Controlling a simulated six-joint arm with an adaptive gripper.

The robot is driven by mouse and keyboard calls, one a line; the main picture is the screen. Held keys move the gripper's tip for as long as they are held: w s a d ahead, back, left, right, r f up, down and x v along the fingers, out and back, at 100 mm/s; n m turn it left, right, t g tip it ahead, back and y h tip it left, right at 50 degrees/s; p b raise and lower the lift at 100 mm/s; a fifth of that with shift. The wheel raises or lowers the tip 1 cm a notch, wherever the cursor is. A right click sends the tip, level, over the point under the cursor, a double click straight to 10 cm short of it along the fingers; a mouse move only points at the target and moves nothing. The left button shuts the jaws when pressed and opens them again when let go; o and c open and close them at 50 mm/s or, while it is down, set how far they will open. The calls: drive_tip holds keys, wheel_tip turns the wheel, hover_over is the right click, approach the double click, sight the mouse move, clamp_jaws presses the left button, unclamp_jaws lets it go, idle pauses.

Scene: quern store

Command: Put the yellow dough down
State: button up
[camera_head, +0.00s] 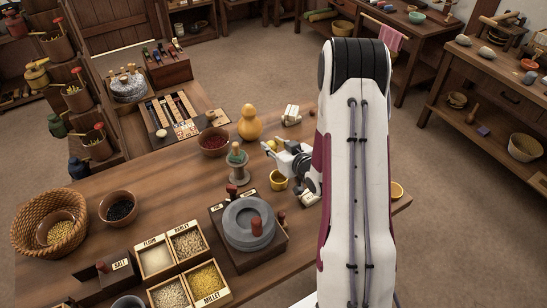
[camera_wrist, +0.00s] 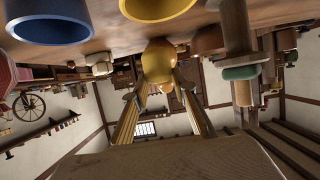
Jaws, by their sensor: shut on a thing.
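The yellow dough (camera_head: 271,144) is a small yellow lump at the tips of my gripper (camera_head: 272,150), left of my arm in the head view. My gripper is shut on it and holds it above the table. In the wrist view my gripper (camera_wrist: 161,84) has its two fingers either side of a yellow shape. There the dough and the gourd behind look alike, and I cannot separate them clearly. A yellow cup (camera_head: 278,181) stands just below my gripper; it also shows at the top of the wrist view (camera_wrist: 155,9).
A yellow gourd (camera_head: 250,126), a brown bowl (camera_head: 213,146) and a spool-like stand (camera_head: 238,168) are left of my gripper. A stone quern (camera_head: 246,222) is in front. A blue vessel (camera_wrist: 48,25) shows in the wrist view. Bare table (camera_head: 160,190) lies at left.

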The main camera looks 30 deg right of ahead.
drive_tip(key=shift+f, duration=0.75)
drive_tip(key=shift+f, duration=2.05)
drive_tip(key=shift+f, duration=0.1)
drive_tip(key=o, duration=1.1)
drive_tip(key=v, duration=1.2)
